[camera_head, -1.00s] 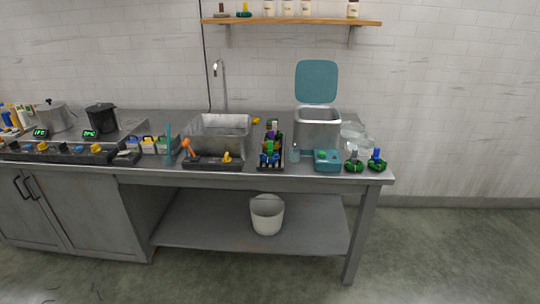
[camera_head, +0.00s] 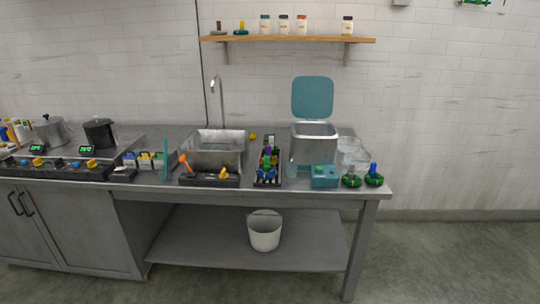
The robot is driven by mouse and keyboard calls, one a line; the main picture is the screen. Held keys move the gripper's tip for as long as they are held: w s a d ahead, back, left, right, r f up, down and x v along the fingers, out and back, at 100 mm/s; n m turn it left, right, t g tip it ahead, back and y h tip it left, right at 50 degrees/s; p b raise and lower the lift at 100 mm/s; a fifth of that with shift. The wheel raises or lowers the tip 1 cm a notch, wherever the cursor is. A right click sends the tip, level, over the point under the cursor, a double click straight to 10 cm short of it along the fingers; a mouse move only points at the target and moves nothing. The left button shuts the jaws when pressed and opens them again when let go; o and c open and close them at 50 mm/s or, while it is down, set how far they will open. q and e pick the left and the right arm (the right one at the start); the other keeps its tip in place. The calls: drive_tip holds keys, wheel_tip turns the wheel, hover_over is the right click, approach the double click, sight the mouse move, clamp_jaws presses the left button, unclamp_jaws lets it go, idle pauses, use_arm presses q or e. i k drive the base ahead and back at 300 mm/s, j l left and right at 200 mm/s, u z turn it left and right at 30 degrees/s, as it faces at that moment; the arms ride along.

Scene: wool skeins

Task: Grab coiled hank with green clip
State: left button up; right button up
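Two dark green coiled hanks stand near the right front corner of the steel bench. The left one (camera_head: 351,178) has a greyish upright piece on top, and the right one (camera_head: 374,176) has a blue one. On the wall shelf are a brownish small item (camera_head: 219,30) and a green-and-yellow one (camera_head: 242,29), possibly hanks too. A green item (camera_head: 473,2) is cut off by the top edge at the upper right. I cannot make out for sure which hank bears a green clip. Neither of my grippers is in view.
The bench (camera_head: 330,192) holds a sink (camera_head: 214,150), a dark rack (camera_head: 268,184) of coloured items, an open-lidded steel container (camera_head: 314,141), a teal box (camera_head: 324,177) and clear bowls (camera_head: 353,152). A white bucket (camera_head: 264,232) stands on the lower shelf. Floor on the right is clear.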

sight(266, 172)
drive_tip(key=i+j, duration=0.7)
drive_tip(key=i+j+z, duration=0.1)
drive_tip(key=i+j, duration=0.55)
drive_tip(key=j, duration=0.1)
